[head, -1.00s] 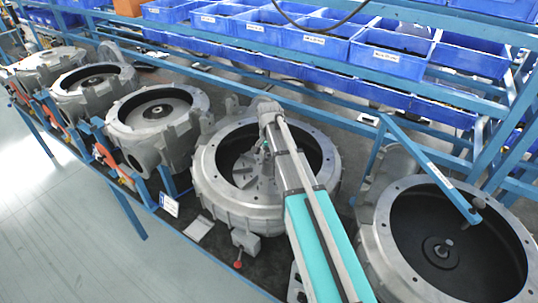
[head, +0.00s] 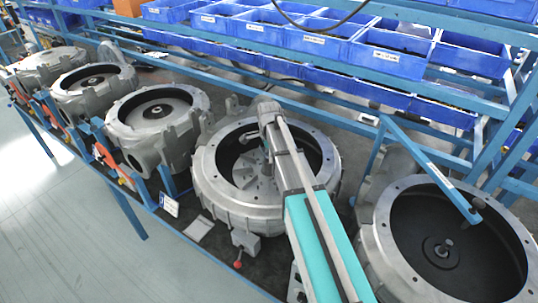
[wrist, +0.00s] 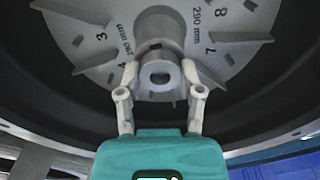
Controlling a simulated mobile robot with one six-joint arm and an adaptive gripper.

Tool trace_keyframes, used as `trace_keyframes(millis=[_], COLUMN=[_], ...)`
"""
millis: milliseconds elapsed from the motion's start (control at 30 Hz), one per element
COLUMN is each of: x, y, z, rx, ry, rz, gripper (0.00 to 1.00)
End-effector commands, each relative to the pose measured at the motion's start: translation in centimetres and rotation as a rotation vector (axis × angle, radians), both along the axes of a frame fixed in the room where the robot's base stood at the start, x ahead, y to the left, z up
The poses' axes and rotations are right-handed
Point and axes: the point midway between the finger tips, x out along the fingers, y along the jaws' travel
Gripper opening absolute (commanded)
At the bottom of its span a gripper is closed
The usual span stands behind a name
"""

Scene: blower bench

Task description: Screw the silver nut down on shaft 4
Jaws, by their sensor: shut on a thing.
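In the wrist view my gripper (wrist: 160,80) is shut on the silver nut (wrist: 160,91), a grey piece with a dark round hole, between its two fingertips. It is in front of the hub of a grey impeller (wrist: 105,38). Shaft 4 cannot be made out; I cannot tell whether the nut is around it or apart from it. In the head view the impeller (head: 243,171) lies inside the fourth blower housing (head: 222,208) from the left. My arm reaches over that housing and hides part of it, with the nut not distinguishable there.
Other round housings stand in a row, one to the left (head: 118,118) and one at the right (head: 385,270) with a bare shaft (head: 447,245). A blue rack with blue bins (head: 390,60) runs behind. A blue slanted bar (head: 425,165) is right of my arm.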

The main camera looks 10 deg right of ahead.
Motion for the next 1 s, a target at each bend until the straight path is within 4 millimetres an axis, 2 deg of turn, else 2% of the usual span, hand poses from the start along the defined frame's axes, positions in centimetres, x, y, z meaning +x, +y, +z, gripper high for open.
trace_keyframes(millis=[533, 933, 967, 1000], x=[-0.04, -0.03, -0.03, -0.03], y=[0.05, 0.05, 0.05, 0.05], z=[-0.03, -0.03, -0.03, -0.03], rx=[0.001, 0.001, 0.001, 0.001], ry=[0.001, 0.001, 0.001, 0.001], rz=[-0.419, -0.480, -0.480, -0.479], gripper=[0.00, 0.00, 0.54, 0.62])
